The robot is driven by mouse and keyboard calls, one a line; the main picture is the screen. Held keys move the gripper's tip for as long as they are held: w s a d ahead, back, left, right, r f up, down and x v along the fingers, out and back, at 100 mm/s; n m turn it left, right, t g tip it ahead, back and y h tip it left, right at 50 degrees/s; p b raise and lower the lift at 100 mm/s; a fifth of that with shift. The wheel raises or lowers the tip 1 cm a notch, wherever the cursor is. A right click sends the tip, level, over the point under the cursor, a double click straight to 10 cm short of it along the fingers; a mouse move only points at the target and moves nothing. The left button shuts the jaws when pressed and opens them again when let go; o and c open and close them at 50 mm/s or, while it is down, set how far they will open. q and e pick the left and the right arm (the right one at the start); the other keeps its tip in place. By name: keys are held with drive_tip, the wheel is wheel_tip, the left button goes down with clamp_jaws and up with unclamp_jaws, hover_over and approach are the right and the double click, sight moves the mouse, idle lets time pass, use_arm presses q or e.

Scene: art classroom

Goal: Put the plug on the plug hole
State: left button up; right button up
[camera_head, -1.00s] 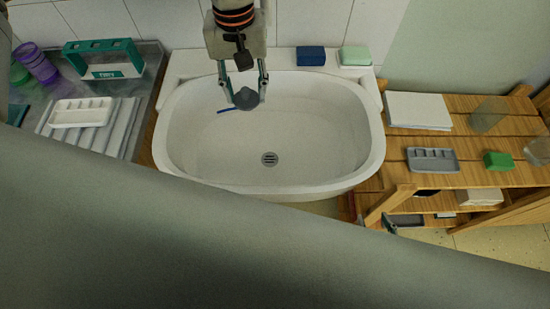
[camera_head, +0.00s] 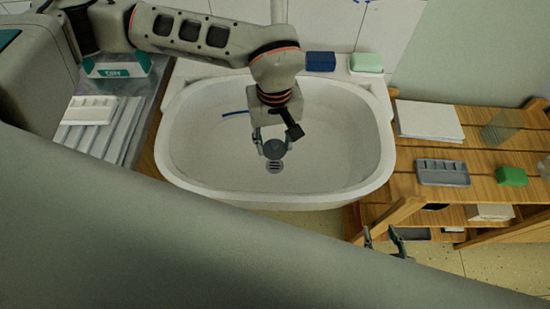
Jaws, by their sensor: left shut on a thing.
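The plug (camera_head: 274,149) is a dark grey round piece between the fingers of my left gripper (camera_head: 272,144). My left gripper is shut on it, over the inside of the white sink (camera_head: 173,140). The plug hole (camera_head: 275,168), a round metal drain with slots, is in the sink's floor just below the plug in the picture. The plug hides or borders its far edge; I cannot tell the height between them. My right gripper (camera_head: 383,238) shows only in part at the bottom, right of the sink, with its fingers apart and nothing seen between them.
A thin blue strip (camera_head: 235,113) lies in the sink's back left. A dark blue block (camera_head: 320,61) and a pale green block (camera_head: 366,62) sit on the back rim. A wooden shelf (camera_head: 407,189) with a grey tray (camera_head: 442,172) stands at right. A white tray (camera_head: 90,110) is at left.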

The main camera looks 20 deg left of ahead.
sight(275, 143)
use_arm(q)
wheel_tip(275, 143, down, 9)
drive_tip(key=shift+r+b, duration=0.15)
drive_tip(key=shift+b, duration=0.25)
drive_tip(key=shift+r, duration=0.1)
drive_tip(key=o, duration=0.9)
drive_tip(key=shift+o, duration=0.2)
wheel_tip(275, 143, up, 12)
drive_tip(key=shift+p, duration=0.6)
